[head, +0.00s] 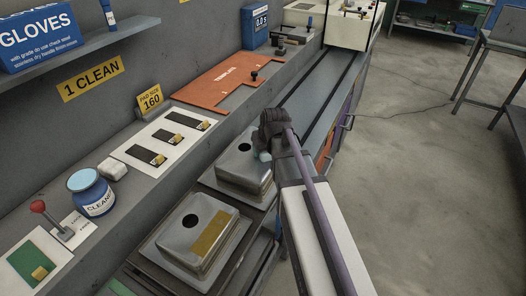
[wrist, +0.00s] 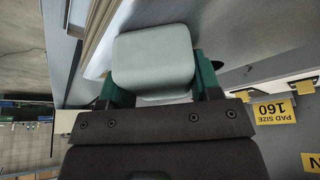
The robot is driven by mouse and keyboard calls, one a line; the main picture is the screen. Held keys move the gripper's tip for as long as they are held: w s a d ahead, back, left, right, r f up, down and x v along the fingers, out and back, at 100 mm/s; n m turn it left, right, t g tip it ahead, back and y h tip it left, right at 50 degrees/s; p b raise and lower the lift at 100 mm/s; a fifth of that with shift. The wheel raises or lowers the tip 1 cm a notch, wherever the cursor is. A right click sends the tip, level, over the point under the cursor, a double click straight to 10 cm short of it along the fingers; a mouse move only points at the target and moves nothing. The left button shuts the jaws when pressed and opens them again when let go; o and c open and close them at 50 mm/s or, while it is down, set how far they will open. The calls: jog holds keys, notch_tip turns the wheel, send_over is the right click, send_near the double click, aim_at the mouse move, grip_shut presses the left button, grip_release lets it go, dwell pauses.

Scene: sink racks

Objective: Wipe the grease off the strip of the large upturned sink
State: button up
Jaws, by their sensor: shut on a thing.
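Two upturned metal sinks, each with a dark round hole, stand on the bench in the head view. The near sink (head: 181,243) looks larger and has a brownish-yellow strip (head: 209,236) on its top. My gripper (head: 264,152) is at the right edge of the far sink. It is shut on a pale grey-green pad (wrist: 152,62), held between green fingers in the wrist view. I cannot tell whether the pad touches the sink.
A blue cleaner jar (head: 92,194), a white cloth-like block (head: 113,171) and a red-knobbed lever (head: 40,208) stand on the left ledge. An orange template (head: 215,83) lies farther back. The grey rail beyond is clear.

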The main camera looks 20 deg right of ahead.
jog(key=shift+w+d+f, duration=0.1)
jog(key=shift+w+d, duration=0.85)
jog(key=shift+d, duration=0.25)
jog(key=shift+w+d, duration=1.15)
jog(key=shift+d, duration=0.2)
jog(key=shift+w+d, duration=1.1)
jog(key=shift+d, duration=0.2)
notch_tip(320, 180, up, 6)
jog(key=p, duration=0.6)
notch_tip(320, 180, up, 3)
jog(key=p, duration=0.3)
